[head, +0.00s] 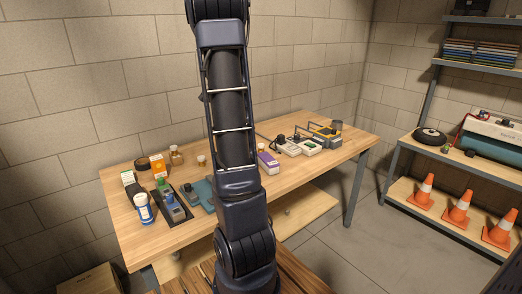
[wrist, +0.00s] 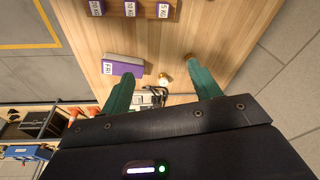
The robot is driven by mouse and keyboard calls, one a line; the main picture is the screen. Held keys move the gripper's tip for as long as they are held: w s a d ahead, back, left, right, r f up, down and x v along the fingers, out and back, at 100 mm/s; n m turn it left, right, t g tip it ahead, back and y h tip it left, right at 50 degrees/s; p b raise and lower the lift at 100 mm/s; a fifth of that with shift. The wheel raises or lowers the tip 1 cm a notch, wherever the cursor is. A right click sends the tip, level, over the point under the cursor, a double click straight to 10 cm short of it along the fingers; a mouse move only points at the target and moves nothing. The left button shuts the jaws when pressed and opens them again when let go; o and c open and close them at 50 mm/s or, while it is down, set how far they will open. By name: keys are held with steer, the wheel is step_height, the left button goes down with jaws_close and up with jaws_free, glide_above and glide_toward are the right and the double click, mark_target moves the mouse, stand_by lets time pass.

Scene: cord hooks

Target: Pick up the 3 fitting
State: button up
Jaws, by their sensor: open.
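My gripper (wrist: 160,68) shows in the wrist view with two green fingers spread apart and nothing between them in its grasp. It is over the wooden table (wrist: 220,35). A small brass-coloured piece (wrist: 163,79) lies between the fingers in the picture, and a brown round piece (wrist: 190,57) shows beside the right fingertip. A purple box (wrist: 122,65) with a white label is near the left fingertip. I cannot make out a 3 on anything, so I cannot tell which thing is the 3 fitting. In the head view my arm hides the table's middle, and my gripper is out of sight.
In the head view a blue-white can (head: 144,208), a dark tray (head: 178,215) and grey devices (head: 288,146) stand on the table. Shelving (head: 403,165) with orange cones (head: 458,208) is at the right.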

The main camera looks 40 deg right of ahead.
steer(key=w+d+f+m+g+h, duration=0.1)
steer(key=w+d+f+m, duration=0.1)
steer(key=w+d+f, duration=0.3)
steer(key=w+d+f+m+g, duration=0.1)
steer(key=d+f+m, duration=0.15)
steer(key=d, duration=0.45)
steer(key=m+g+h, duration=0.1)
steer(key=m, duration=0.2)
glide_toward(260, 144)
steer(key=x, duration=0.5)
steer(key=shift+s+a+f, duration=0.1)
steer(key=shift+s+f, duration=0.35)
steer(key=shift+w+x, duration=0.1)
steer(key=shift+x, duration=1.25)
steer(key=shift+w+x, duration=0.15)
steer(key=shift+x, duration=1.25)
steer(key=shift+r, duration=0.1)
steer(key=c, duration=1.1)
